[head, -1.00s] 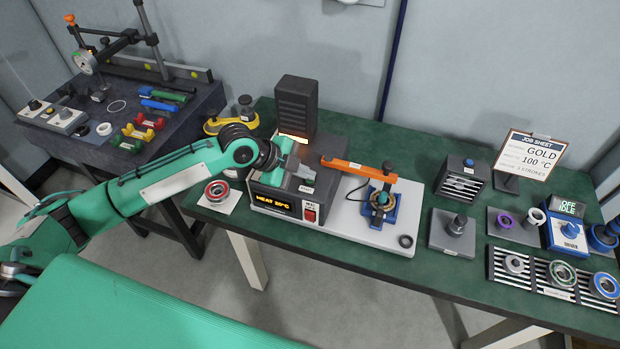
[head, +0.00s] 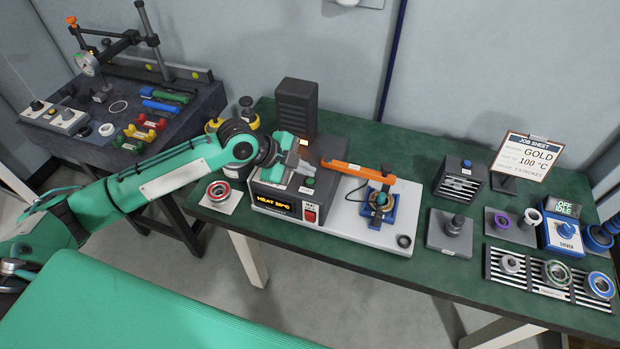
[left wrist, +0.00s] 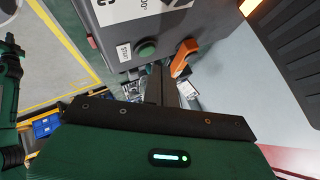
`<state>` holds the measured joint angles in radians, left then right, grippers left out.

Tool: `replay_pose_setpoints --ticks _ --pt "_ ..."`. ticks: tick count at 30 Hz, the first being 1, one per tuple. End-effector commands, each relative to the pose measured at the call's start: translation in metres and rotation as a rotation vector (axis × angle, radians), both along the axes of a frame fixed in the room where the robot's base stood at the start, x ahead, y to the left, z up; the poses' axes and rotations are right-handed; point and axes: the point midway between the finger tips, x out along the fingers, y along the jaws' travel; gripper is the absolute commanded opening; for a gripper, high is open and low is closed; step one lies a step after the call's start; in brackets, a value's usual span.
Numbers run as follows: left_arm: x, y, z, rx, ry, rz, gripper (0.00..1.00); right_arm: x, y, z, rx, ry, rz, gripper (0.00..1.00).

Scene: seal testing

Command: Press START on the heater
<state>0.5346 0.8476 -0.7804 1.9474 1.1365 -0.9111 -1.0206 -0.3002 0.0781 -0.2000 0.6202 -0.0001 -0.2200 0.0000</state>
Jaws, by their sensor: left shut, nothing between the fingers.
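The heater (head: 285,195) is a dark box on a pale base on the green bench. Its display glows orange and seems to read HEAT 20°C, with a red switch (head: 310,213) beside it. The green START button (head: 310,182) shows on its top, and also in the left wrist view (left wrist: 147,48) beside a START label. My left gripper (head: 303,166) is shut and empty, just above the heater top and behind the button in the head view. It looks apart from the button; the exact gap is unclear. My right gripper is out of view.
An orange arm (head: 357,171) spans from the heater toward a blue fixture (head: 377,205). A dark finned tower (head: 297,108) stands behind the heater. A red-ringed bearing (head: 218,191) lies left of it. A job sheet (head: 526,156) stands at the right.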

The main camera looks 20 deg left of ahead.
Motion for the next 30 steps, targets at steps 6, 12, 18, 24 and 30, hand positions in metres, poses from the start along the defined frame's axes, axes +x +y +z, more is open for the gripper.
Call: replay_pose_setpoints --ticks 6,12,18,24,30 --pt "0.0 0.0 0.026 0.0 -0.001 0.0 0.0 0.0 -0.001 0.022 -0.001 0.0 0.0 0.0" --pt "0.0 0.0 0.045 0.0 0.0 0.0 0.0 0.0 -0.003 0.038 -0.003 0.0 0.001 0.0" --pt "0.0 0.0 0.046 0.0 0.0 0.0 0.0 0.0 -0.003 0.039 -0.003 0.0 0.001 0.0" --pt "0.0 0.0 0.046 0.0 0.0 0.0 0.0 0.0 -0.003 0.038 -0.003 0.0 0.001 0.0" --pt "0.0 0.0 0.046 0.0 0.0 0.0 0.0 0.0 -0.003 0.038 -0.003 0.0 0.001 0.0"
